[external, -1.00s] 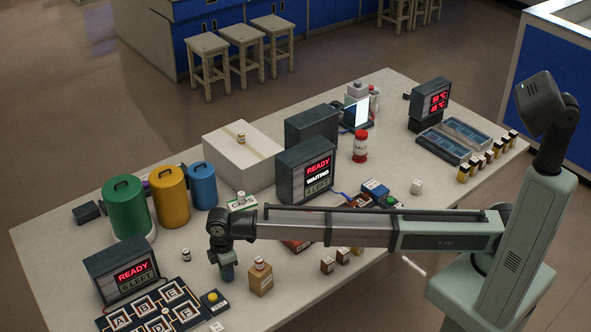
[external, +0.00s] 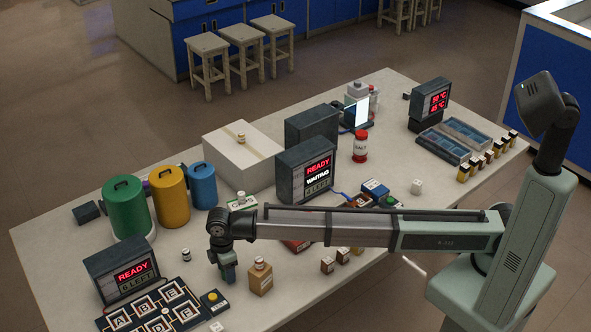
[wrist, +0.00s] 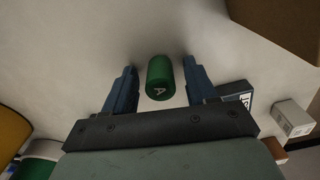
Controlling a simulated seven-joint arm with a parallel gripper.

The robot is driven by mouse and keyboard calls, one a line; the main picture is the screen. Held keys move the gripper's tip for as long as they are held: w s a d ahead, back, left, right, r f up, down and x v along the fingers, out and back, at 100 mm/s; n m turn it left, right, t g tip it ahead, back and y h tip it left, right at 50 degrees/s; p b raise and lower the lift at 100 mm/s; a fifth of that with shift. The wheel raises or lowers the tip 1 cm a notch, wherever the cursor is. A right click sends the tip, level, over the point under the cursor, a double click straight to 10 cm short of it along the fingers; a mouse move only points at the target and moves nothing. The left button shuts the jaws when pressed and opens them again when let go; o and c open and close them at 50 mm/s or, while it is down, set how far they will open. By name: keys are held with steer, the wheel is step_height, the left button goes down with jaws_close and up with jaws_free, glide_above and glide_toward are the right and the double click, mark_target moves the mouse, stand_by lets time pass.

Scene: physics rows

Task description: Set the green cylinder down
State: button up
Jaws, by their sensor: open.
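The green cylinder (wrist: 160,78) shows in the wrist view, with a white letter A on it. It lies between the two spread fingers of my gripper (wrist: 160,70), with a visible gap on each side. My gripper is open and does not clasp it. The cylinder cannot be made out there. Whether it stands upright or lies on its side is hard to tell.
A lettered board (external: 152,308) and a READY display (external: 122,270) are to the left. Green, yellow and blue canisters stand behind. A small white-capped vial (external: 186,255) is nearby.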

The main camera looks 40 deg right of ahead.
step_height(320, 180, up, 12)
stand_by(0.5)
stand_by(0.4)
